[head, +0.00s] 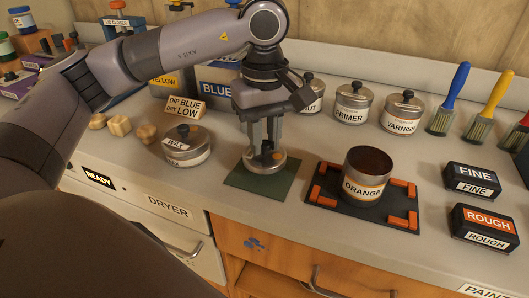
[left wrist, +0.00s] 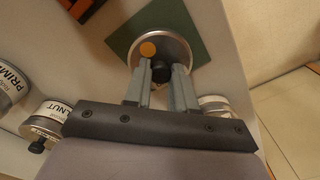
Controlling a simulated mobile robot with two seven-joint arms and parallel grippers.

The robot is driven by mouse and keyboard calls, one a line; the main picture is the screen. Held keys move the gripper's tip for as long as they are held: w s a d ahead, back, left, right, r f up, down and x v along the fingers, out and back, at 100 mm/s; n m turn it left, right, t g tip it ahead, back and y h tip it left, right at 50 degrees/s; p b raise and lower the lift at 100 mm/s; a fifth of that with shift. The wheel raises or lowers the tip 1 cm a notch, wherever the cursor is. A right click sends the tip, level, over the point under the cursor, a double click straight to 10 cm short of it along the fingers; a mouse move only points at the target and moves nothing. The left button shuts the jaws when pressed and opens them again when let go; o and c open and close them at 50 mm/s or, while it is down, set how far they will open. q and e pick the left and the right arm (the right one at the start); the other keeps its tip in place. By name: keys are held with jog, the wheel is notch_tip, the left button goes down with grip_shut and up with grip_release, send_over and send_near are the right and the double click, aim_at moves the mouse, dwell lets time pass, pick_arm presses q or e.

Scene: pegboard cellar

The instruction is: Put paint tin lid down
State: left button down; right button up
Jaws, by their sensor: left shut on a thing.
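My left gripper (head: 263,143) points down and is shut on the black knob of the round metal paint tin lid (head: 268,164). The lid is level, with an orange dot on top, and is over the green mat (head: 256,184). It is on the mat or just above it; I cannot tell which. The left wrist view shows the lid (left wrist: 150,41) between the fingers (left wrist: 160,75) and over the green mat (left wrist: 197,24). The open ORANGE tin (head: 364,184) stands upright without a lid to the right. My right gripper is not in view.
The ORANGE tin stands on a dark board (head: 335,204) with orange corner brackets. A lidded tin (head: 187,150) is left of the mat. PRIMER (head: 353,105) and VARNISH (head: 402,115) tins stand behind. FINE (head: 472,181) and ROUGH (head: 485,226) blocks are at right.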

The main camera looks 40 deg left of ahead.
aim_at(264, 142)
pick_arm(q)
notch_tip(264, 142, down, 4)
jog(key=shift+r, duration=0.2)
jog(key=shift+f+b, duration=0.2)
jog(key=shift+b, duration=0.1)
jog(key=c, duration=0.9)
grip_release()
jog(key=shift+c, duration=0.2)
jog(key=shift+r, duration=0.1)
